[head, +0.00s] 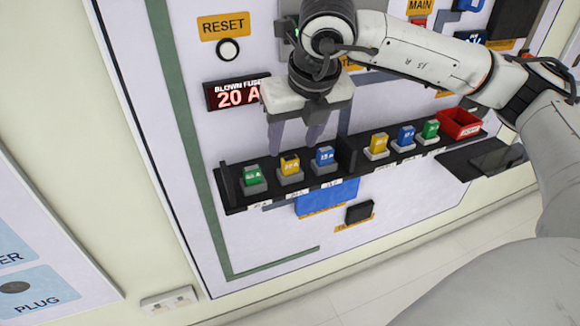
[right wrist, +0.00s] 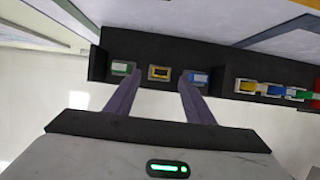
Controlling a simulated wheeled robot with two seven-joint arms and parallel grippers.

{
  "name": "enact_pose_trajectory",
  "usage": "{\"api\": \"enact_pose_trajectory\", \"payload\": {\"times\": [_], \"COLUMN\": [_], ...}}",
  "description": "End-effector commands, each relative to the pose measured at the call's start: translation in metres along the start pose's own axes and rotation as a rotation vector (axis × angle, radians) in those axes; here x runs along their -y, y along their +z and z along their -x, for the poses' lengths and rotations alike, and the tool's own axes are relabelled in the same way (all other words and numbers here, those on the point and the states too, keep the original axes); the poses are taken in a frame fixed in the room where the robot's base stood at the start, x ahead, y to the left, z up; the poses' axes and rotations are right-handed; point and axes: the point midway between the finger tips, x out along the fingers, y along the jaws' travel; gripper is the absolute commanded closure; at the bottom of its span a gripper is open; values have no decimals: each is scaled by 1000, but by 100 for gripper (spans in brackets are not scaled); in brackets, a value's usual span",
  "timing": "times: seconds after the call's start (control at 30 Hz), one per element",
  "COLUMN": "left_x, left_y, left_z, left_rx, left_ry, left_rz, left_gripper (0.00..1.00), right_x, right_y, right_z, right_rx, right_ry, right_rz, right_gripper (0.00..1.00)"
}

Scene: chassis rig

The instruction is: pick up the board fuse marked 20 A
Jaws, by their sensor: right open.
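A yellow fuse (head: 290,164) stands upright in a grey holder on the black rack, between a green fuse (head: 252,175) and a blue fuse (head: 325,156). Its marking is too small to read surely. A second yellow fuse (head: 378,144) stands right of the rack's divider. The display (head: 237,93) reads "BLOWN FUSE 20 A". My right gripper (head: 291,142) is open and empty, fingers pointing down above the left yellow fuse. In the right wrist view that yellow fuse (right wrist: 158,73) shows between the two fingertips, apart from both. My left gripper is out of view.
The black rack (head: 230,207) has a raised left end and a middle divider (head: 346,155). Right of the divider stand another blue fuse (head: 405,136) and green fuse (head: 430,130), then a red bin (head: 459,123). A RESET button (head: 228,50) is above the display.

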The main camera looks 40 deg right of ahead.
Motion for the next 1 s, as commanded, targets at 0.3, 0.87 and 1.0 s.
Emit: {"api": "enact_pose_trajectory", "payload": {"times": [0.3,0.87,1.0], "left_x": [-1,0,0], "left_y": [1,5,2], "left_z": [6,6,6], "left_rx": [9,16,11], "left_ry": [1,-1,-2], "left_rz": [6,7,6], "left_gripper": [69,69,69], "right_x": [3,2,2], "right_y": [-4,-4,-4], "right_z": [-41,-53,-53], "right_rx": [-4,-2,-2], "right_ry": [-1,1,2], "right_rz": [-1,0,0], "right_gripper": [52,84,95]}}
